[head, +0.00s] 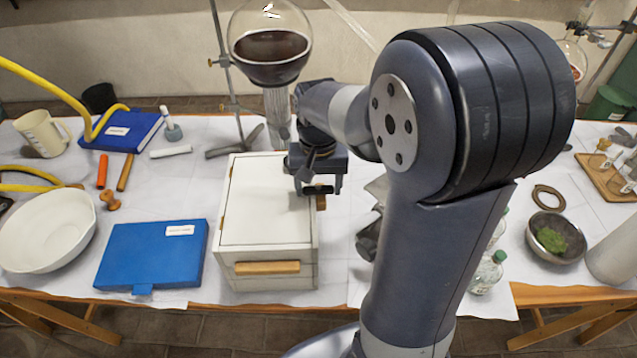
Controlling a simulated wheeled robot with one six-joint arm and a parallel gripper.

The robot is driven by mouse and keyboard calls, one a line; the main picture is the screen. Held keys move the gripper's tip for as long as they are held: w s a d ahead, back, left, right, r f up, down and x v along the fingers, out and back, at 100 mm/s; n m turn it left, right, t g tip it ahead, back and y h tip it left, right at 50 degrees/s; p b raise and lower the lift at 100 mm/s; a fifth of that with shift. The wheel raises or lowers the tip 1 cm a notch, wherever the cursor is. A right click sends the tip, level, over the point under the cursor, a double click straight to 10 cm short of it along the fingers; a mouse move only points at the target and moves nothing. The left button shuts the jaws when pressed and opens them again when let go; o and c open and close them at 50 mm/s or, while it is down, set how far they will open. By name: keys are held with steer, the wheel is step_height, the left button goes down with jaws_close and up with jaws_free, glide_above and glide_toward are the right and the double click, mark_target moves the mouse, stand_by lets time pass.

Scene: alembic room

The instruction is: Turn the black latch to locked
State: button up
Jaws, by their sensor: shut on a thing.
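The white box (266,225) stands on the table left of my arm, with a flat lid and a wooden handle (267,268) on its front. My gripper (318,187) points down at the box's right edge, near the top. It is shut on a small dark piece there, which appears to be the black latch (318,189). The fingers and wrist hide most of the latch, so its exact angle cannot be told. A small wooden part (321,202) shows just below the fingers on the box's right side.
A blue case (152,254) lies left of the box. A white bowl (45,232) is at far left. Glass bottles (487,274) stand right of my arm, which hides the middle right.

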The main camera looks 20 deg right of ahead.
mark_target(319, 190)
steer(key=o, duration=1)
steer(key=shift+r, duration=0.1)
step_height(319, 190, up, 11)
steer(key=shift+f, duration=0.15)
step_height(319, 190, down, 11)
steer(key=shift+f, duration=0.1)
stand_by(0.4)
steer(key=shift+n, duration=0.3)
